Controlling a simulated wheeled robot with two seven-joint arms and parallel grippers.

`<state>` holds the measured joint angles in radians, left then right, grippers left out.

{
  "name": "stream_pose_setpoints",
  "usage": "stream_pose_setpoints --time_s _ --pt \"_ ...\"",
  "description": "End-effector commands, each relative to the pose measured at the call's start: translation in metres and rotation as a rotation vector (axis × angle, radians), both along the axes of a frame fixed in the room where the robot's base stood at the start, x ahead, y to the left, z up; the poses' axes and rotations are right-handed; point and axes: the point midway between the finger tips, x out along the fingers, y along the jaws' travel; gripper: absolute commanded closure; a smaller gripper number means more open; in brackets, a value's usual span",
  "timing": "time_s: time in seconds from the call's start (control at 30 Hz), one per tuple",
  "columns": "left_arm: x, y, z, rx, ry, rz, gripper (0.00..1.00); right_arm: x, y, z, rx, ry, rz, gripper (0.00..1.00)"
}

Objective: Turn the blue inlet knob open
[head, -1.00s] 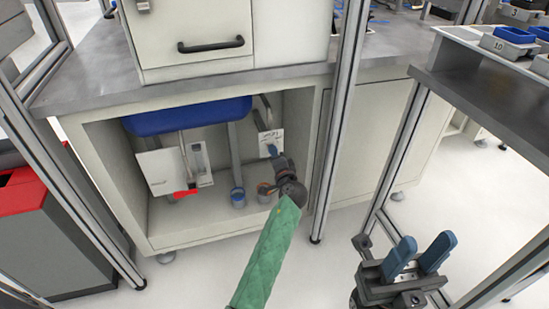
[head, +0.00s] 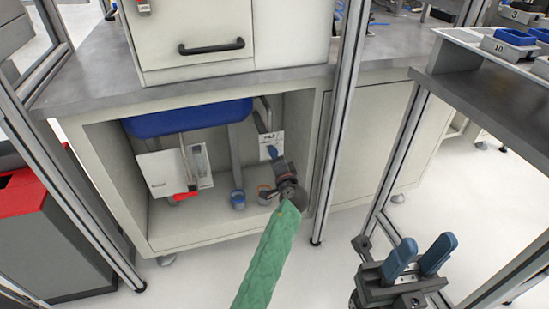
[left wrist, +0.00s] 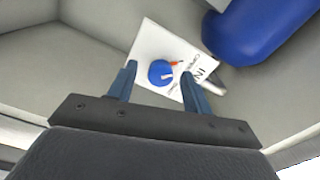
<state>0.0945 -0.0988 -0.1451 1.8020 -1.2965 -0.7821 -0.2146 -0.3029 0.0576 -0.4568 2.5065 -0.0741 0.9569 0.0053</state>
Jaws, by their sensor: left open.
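The blue inlet knob (left wrist: 161,72) is round with a light mark on it. It sits on a white labelled plate (left wrist: 148,44) inside the open cabinet. In the left wrist view the knob lies between and beyond the open fingers of my left gripper (left wrist: 157,88); I cannot tell whether they touch it. In the head view my left gripper (head: 273,154) reaches into the cabinet's right part, in front of the plate (head: 265,138), and hides the knob. My right gripper (head: 420,257) has its two blue fingers apart and empty, outside the cabinet at the lower right.
A blue basin (head: 188,117) hangs above in the cabinet. Another white plate (head: 162,172) with a red handle (head: 186,195) is at left. A blue-topped cup (head: 238,199) stands on the cabinet floor. A metal post (head: 337,125) stands right of my left arm.

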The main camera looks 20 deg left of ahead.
Motion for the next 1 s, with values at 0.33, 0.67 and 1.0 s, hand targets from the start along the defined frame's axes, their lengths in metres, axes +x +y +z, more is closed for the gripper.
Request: stream_pose_setpoints --time_s 0.33,0.67,1.0 --pt "-0.043 -0.028 -0.001 -0.001 0.003 0.000 0.50 0.000 -0.002 0.004 -0.010 0.001 -0.015 0.64" --pt "-0.061 -0.041 -0.001 -0.001 0.001 0.001 0.50 -0.001 -0.002 0.001 -0.014 0.011 -0.020 0.64" --pt "-0.061 -0.041 -0.001 -0.001 0.001 0.001 0.50 -0.001 -0.002 0.002 -0.011 0.010 -0.019 0.64"
